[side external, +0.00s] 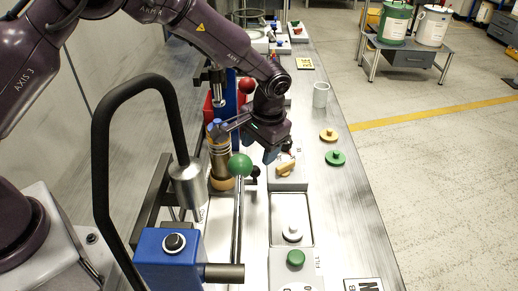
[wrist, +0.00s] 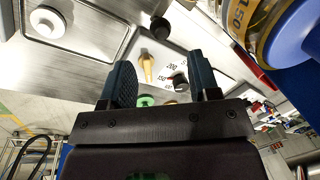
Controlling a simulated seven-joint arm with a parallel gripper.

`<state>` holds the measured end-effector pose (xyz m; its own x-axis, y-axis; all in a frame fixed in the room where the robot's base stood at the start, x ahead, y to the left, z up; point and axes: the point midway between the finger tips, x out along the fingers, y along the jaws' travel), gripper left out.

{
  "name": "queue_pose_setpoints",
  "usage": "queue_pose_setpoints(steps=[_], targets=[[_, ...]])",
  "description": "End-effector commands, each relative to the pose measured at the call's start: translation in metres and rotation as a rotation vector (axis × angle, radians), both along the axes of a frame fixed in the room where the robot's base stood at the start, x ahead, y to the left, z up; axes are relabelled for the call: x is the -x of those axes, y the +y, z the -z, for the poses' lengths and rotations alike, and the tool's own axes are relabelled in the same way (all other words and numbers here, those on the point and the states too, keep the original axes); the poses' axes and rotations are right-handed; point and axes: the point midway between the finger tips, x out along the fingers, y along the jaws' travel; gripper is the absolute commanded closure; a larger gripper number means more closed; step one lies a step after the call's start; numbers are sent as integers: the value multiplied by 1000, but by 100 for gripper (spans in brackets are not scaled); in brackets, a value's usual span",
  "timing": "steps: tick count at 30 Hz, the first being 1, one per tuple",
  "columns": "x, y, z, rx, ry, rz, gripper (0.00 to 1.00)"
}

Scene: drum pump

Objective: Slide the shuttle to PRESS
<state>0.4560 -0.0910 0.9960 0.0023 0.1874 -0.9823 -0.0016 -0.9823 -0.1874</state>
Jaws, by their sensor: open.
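My gripper (side external: 279,155) hangs over the control panel to the right of the brass-coloured cylinder (side external: 219,158); its two fingers (wrist: 163,85) are apart with nothing between them in the wrist view. The cylinder has blue on top and stands on a tan base beside a blue post. In the wrist view a yellow-banded, blue-ended cylinder (wrist: 262,22) is cut off at the upper right. A green ball (side external: 240,164) tops a lever just left of the gripper. I cannot tell which part is the shuttle, and no PRESS label is readable.
A tan pointer knob (side external: 286,168) sits below the gripper. A tray (side external: 275,222) holds a white knob (side external: 292,232); a green button (side external: 296,258) is beside FILL. A black curved handle (side external: 102,150) and blue box (side external: 168,258) stand at left.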

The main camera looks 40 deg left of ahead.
Motion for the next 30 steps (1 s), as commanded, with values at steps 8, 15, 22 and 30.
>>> queue_pose_setpoints(steps=[8,15,22,30], targets=[[5,-47,25,-11,39,140,44],[5,-122,42,-110,244,944,44],[-2,-131,29,-165,404,1405,44],[-1,-116,27,-163,455,1506,44]])
